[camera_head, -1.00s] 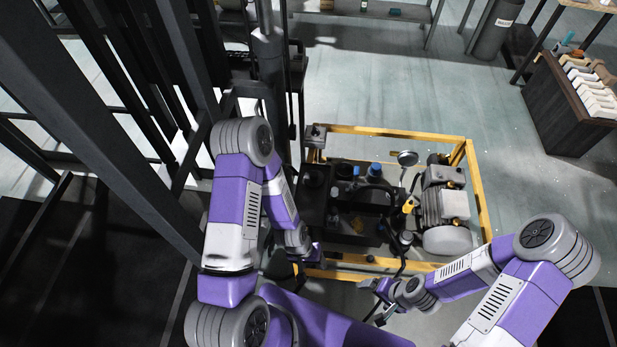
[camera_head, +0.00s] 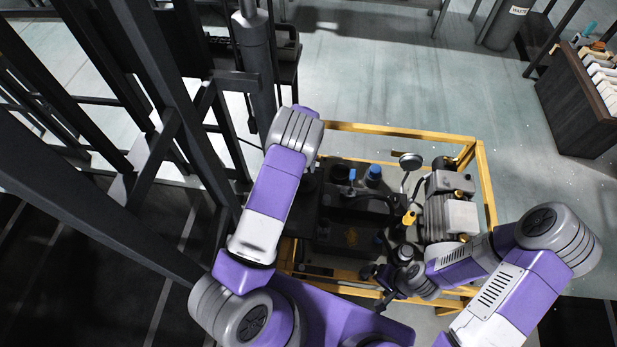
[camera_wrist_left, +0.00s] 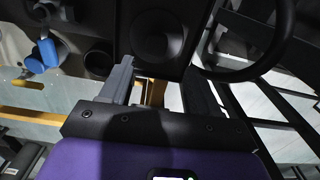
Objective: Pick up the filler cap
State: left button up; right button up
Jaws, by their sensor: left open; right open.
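Two small blue-topped parts stand on the dark power unit; the larger, cap-like one (camera_head: 374,173) may be the filler cap, and the smaller (camera_head: 352,175) is left of it. A blue part (camera_wrist_left: 48,52) also shows at the upper left of the left wrist view. My left gripper (camera_wrist_left: 158,88) is open there, with nothing between its fingers, just below a dark block with a round recess (camera_wrist_left: 152,35). In the head view my left arm hides this gripper. My right gripper (camera_head: 383,287) is open near the front rail, apart from the blue parts.
A yellow frame (camera_head: 400,132) surrounds the unit. A grey motor (camera_head: 452,212), a round gauge (camera_head: 410,160) and a yellow-handled part (camera_head: 409,218) stand close right of the blue parts. Dark uprights crowd the left. Floor behind the frame is clear.

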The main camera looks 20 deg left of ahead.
pick_arm(q)
jog(key=shift+w+f, duration=0.15)
jog(key=shift+f, duration=0.2)
jog(key=shift+s+d+f+b, duration=0.1)
jog(key=shift+s+f+b, duration=0.05)
jog(key=shift+f, duration=0.4)
jog(key=shift+s+d+f+b, duration=0.1)
jog(key=shift+f+b, duration=0.05)
jog(key=shift+f, duration=0.4)
jog(key=f, duration=0.2)
jog(key=f+b, duration=0.1)
jog(key=shift+s+d+f, duration=0.25)
jog(key=shift+d+f, duration=0.05)
jog(key=shift+f, duration=0.4)
jog(key=shift+c, duration=0.4)
jog(key=c, duration=1)
